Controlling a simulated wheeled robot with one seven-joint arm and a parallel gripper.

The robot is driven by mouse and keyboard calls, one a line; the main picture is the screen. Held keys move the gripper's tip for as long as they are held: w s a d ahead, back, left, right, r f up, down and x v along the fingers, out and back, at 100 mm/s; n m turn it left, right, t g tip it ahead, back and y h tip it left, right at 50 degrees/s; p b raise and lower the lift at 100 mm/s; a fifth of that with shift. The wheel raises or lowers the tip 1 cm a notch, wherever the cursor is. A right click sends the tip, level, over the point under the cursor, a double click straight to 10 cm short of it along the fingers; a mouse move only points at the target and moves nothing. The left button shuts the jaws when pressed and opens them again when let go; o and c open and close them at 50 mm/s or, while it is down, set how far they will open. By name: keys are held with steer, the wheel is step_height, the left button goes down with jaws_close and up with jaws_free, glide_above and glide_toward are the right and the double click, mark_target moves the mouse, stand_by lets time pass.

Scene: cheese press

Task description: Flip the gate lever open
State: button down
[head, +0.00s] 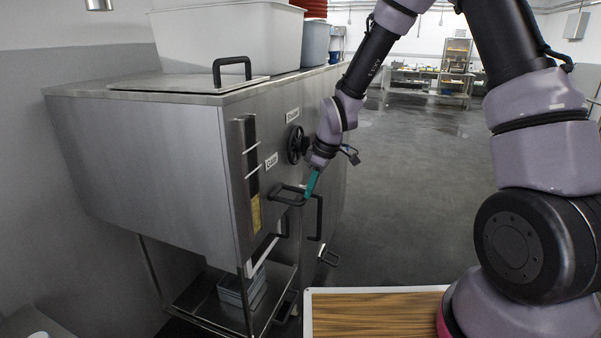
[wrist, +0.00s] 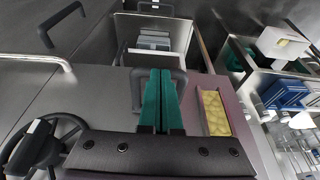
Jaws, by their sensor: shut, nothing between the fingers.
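The steel press cabinet (head: 180,150) carries a black looped lever (head: 287,198) on its front, just below a small white label (head: 271,161). I take this to be the gate lever; the label is hard to read. The lever sticks out from the face. My gripper (head: 308,192) has teal fingers, shut together and empty, at the lever's right end. In the wrist view the fingers (wrist: 160,75) cover the middle of the black loop (wrist: 136,92). I cannot tell whether they touch it.
A black handwheel (head: 297,144) is above the lever; it also shows in the wrist view (wrist: 35,150). A vertical black handle (head: 319,218) hangs close by. Below is an open steel tray (head: 205,300) with grey blocks (head: 240,287). Open floor (head: 410,170) lies to the right.

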steer(key=shift+s+d+f, duration=0.1)
steer(key=shift+f, duration=0.95)
steer(key=shift+d+f, duration=0.1)
steer(key=shift+f, duration=0.9)
